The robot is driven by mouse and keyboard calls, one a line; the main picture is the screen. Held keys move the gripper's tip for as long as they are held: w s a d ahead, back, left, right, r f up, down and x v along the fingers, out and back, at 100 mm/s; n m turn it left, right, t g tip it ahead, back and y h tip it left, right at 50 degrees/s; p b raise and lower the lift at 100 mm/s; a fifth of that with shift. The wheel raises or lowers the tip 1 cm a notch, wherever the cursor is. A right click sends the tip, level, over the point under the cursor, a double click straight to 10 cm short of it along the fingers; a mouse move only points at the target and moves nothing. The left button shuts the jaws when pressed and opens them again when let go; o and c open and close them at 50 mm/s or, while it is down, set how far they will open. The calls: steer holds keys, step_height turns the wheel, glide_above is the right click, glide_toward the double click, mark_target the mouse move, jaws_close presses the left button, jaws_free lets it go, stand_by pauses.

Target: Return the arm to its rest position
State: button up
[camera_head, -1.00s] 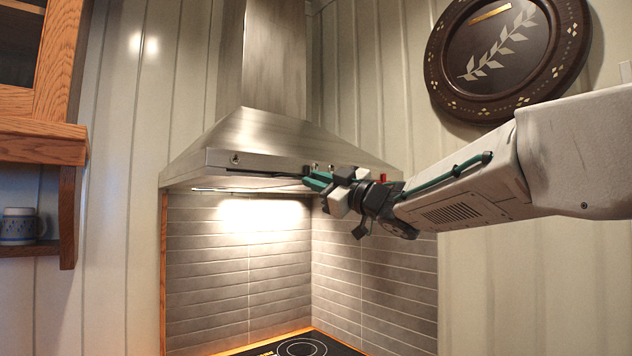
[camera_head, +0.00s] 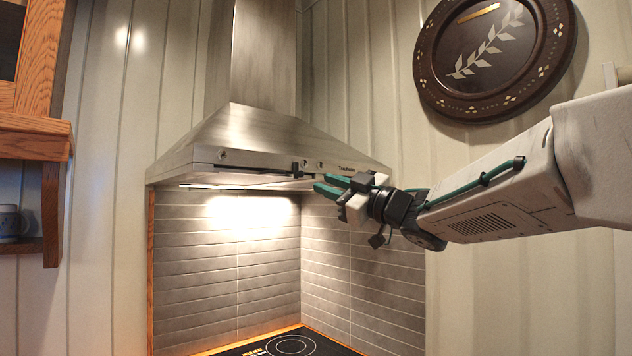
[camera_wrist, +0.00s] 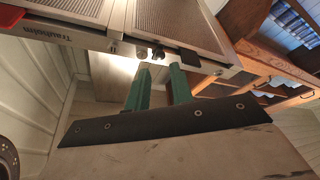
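My gripper (camera_head: 321,183) is in front of the range hood (camera_head: 270,150), at about the height of its front edge. Its two green fingers stand apart with nothing visible between them. In the wrist view my gripper (camera_wrist: 161,70) also shows both fingers apart, pointing toward the hood's underside and front edge (camera_wrist: 100,42). My arm reaches in from the right side of the head view, raised and extended to the left. Whether the fingertips touch the hood cannot be told.
A cooktop (camera_head: 285,346) lies below the hood. A dark round wall plate (camera_head: 495,55) hangs above my arm. A wooden shelf (camera_head: 35,140) with a mug (camera_head: 8,222) is at the left. Open air lies below my gripper and arm.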

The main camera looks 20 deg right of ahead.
steer(key=shift+s+d+f, duration=0.2)
steer(key=shift+s+d, duration=0.05)
steer(key=shift+s, duration=0.15)
steer(key=w+d+f+m+h, duration=0.3)
steer(key=d+f+m+h, duration=0.4)
steer(key=h, duration=0.3)
steer(key=s+d+f+m+g+h, duration=0.5)
steer(key=s+d+f+m+h, duration=0.1)
steer(key=f, duration=0.4)
steer(key=s+a+f+m+g+y, duration=0.1)
steer(key=s+a+f+g, duration=0.1)
steer(key=s+f+g, duration=0.3)
steer(key=s+a+f+m+g, duration=0.1)
steer(key=s+a+f+g, duration=0.1)
steer(key=s+f, duration=0.55)
steer(key=s+a+f+g+y, duration=0.2)
steer(key=s+a, duration=0.3)
steer(key=s, duration=0.3)
steer(key=s+a+f+n+g+y, duration=0.1)
steer(key=s+a+f+g, duration=0.2)
steer(key=s+a+f, duration=0.2)
steer(key=s+a, duration=0.1)
steer(key=s, duration=0.2)
steer(key=shift+y, duration=0.4)
